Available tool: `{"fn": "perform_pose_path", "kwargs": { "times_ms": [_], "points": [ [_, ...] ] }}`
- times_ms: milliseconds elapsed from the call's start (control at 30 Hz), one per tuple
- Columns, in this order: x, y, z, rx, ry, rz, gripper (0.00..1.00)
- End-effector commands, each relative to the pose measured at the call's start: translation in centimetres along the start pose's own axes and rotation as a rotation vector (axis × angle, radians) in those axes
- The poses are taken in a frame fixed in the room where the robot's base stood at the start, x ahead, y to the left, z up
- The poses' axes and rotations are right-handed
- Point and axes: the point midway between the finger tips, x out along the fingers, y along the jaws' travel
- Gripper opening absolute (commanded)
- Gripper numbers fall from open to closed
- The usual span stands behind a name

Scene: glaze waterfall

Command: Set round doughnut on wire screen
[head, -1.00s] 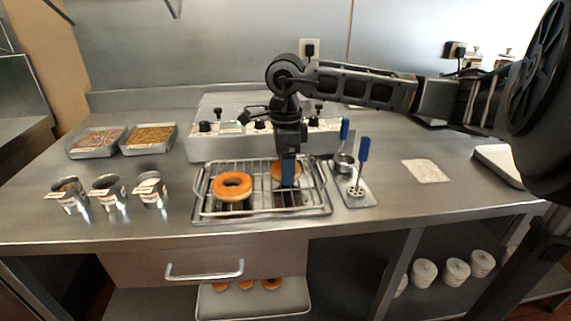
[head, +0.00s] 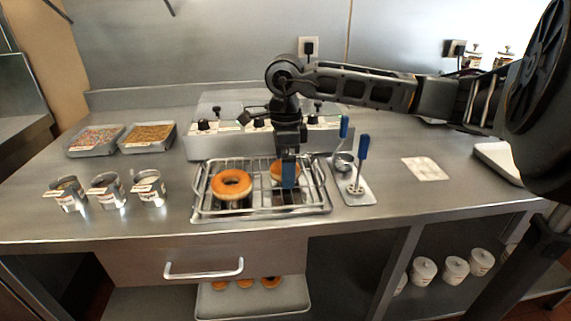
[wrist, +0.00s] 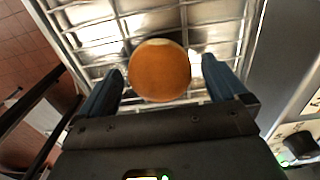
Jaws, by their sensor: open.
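The round doughnut (head: 277,172), orange-brown with no hole, lies on the right part of the wire screen (head: 262,213), partly hidden behind my gripper in the head view. In the wrist view, the doughnut (wrist: 160,72) sits between my two blue fingers, with a gap showing on each side. The wire screen's bars (wrist: 214,22) show around it. My gripper (head: 289,184) points down at the screen; its fingers (wrist: 161,74) are apart and straddle the doughnut. Whether the doughnut's underside fully touches the bars is hidden.
A ring doughnut (head: 231,184) lies on the screen's left part. Right of it stands a small plate with blue-handled tools (head: 361,149). Labelled metal cups (head: 108,189) and two topping trays (head: 148,138) are to the left. A control box (head: 225,140) stands behind. The counter's right front is clear.

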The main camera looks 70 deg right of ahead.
Motion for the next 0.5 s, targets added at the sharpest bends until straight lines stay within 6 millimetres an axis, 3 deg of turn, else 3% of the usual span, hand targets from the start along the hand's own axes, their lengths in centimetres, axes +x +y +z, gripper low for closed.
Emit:
{"fn": "perform_pose_path", "kwargs": {
  "times_ms": [167, 500],
  "points": [
    [-1.4, -0.1, 0.0, 0.000, 0.000, -0.004, 0.99],
    [-8.3, -0.1, 0.0, -0.001, 0.001, -0.004, 0.99]
  ]
}}
